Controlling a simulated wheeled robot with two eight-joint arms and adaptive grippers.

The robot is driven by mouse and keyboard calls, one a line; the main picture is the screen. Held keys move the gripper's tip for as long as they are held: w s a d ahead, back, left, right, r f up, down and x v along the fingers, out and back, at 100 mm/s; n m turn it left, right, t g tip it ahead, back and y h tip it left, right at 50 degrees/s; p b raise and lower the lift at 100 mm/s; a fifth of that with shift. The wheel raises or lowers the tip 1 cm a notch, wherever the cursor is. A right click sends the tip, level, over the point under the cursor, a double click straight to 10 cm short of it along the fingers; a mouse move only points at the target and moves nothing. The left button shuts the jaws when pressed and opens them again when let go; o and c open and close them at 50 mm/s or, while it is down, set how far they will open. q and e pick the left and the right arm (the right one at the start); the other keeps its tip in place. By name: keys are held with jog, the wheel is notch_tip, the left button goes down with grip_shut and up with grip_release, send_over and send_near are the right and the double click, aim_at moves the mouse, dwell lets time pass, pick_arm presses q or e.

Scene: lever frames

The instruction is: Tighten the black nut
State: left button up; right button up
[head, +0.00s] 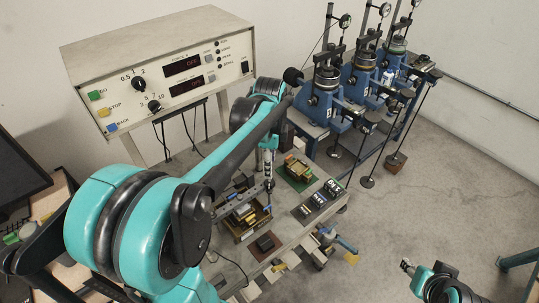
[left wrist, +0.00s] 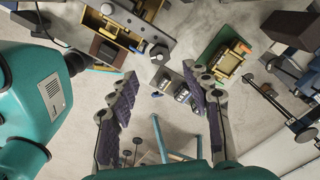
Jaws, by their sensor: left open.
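I cannot clearly make out the black nut. A small round dark part (left wrist: 160,53) at the end of a grey bar in the left wrist view may be it, but it is too small to tell. In the left wrist view my left gripper (left wrist: 160,103) is open, with nothing between its purple-padded fingers. In the head view the left arm reaches over the workbench (head: 300,232) and hides part of it. My right arm's end (head: 428,280) shows at the lower right of the head view, away from the bench; its finger opening is unclear.
A wooden tray (head: 232,234) with yellow and dark parts is on the bench. A green pad (head: 294,181) carries a brass-coloured part. Several small dark blocks (head: 318,200) stand near the right edge. A control box (head: 160,65) and blue presses (head: 322,112) stand behind.

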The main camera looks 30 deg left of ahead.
pick_arm(q)
notch_tip(320, 180, up, 4)
jog(key=shift+r, duration=0.1)
dwell(0.6)
